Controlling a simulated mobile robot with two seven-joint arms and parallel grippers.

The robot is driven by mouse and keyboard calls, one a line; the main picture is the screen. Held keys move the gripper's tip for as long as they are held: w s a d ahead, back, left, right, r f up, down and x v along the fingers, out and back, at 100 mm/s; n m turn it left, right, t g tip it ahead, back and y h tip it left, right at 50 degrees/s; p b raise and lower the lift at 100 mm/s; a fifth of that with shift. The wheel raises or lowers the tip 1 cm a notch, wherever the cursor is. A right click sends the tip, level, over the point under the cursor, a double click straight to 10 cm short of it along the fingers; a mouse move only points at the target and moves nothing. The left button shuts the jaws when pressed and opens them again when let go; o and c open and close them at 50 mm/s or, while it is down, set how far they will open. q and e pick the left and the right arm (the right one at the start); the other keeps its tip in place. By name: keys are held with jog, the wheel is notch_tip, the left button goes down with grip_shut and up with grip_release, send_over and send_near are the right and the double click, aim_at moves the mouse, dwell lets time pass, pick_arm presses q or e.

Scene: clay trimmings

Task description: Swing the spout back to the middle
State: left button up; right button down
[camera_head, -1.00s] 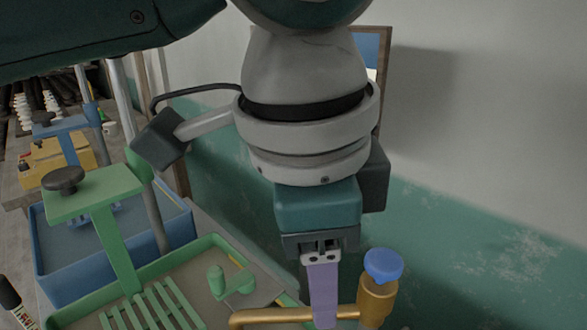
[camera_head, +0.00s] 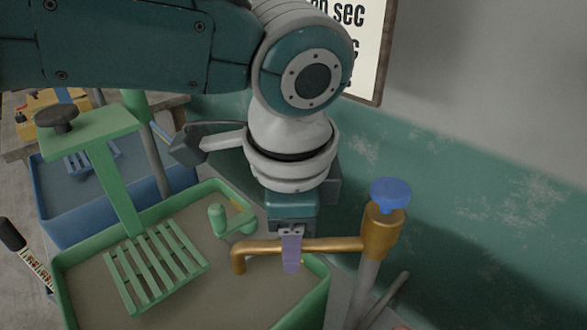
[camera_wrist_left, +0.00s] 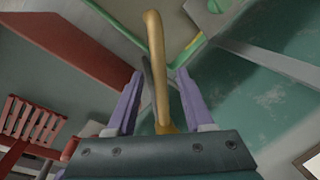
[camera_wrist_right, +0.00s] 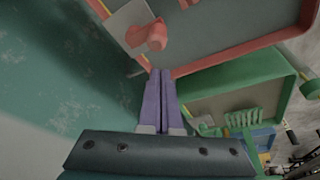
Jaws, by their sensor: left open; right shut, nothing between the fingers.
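The brass spout (camera_head: 330,244) runs left from its post, with its bent tip over the right part of the green basin (camera_head: 315,290). A blue knob (camera_head: 390,192) tops the brass post (camera_head: 382,236). My left gripper (camera_head: 292,268) is at the spout, partway along its length, pointing down. In the left wrist view, the spout (camera_wrist_left: 155,62) runs between the two open purple fingers of my left gripper (camera_wrist_left: 158,74), with a gap on each side. My right gripper (camera_wrist_right: 160,72) is shut and empty in the right wrist view; the head view does not show it.
A green slatted rack (camera_head: 155,265) and a small green fitting (camera_head: 218,220) are at the green basin. A blue basin (camera_head: 60,205) stands behind it. A red basin (camera_wrist_right: 240,45) shows in the right wrist view. The wall (camera_head: 480,190) is close on the right.

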pick_arm(q)
grip_shut()
dwell(0.4)
dwell(1.0)
